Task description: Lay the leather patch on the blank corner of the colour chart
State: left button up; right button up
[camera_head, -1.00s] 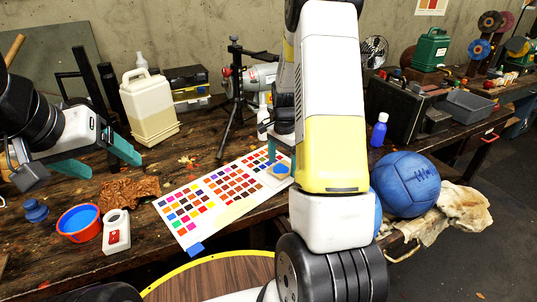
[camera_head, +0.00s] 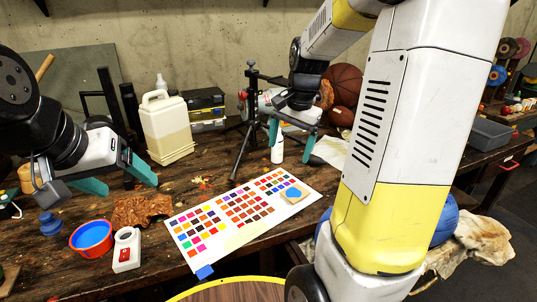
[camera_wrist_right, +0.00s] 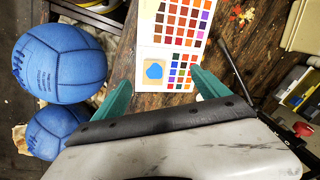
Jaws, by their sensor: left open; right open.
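The colour chart (camera_head: 215,249) lies flat on the bench, a white sheet with rows of coloured squares. The leather patch (camera_head: 293,199), a small tan square with a blue blob, lies on the chart's right-hand white corner, clear of the squares. The right wrist view shows the patch (camera_wrist_right: 150,82) on white beside the colour squares of the chart (camera_wrist_right: 146,30). My right gripper (camera_head: 291,143) is open and empty, raised above and behind the patch, apart from it. My left gripper (camera_head: 128,182) is open and empty above the left of the bench.
A tripod (camera_head: 246,135) and a cream jug (camera_head: 167,130) stand behind. Blue balls (camera_wrist_right: 62,68) lie beyond the bench edge.

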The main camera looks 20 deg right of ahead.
jog(key=s+a+r+n+t, duration=0.1)
jog(key=s+a+r+n, duration=0.1)
jog(key=s, duration=0.3)
jog(key=s+a+r+n+t, duration=0.1)
jog(key=s+a+r+n, duration=0.1)
jog(key=s, duration=0.4)
jog(key=s+a+r+n+t+y, duration=0.1)
jog(key=s+a+r+n+t, duration=0.1)
jog(key=s+a+r+n, duration=0.1)
jog(key=shift+s+a+n, duration=0.7)
jog(key=shift+s+n, duration=0.7)
jog(key=shift+s, duration=0.1)
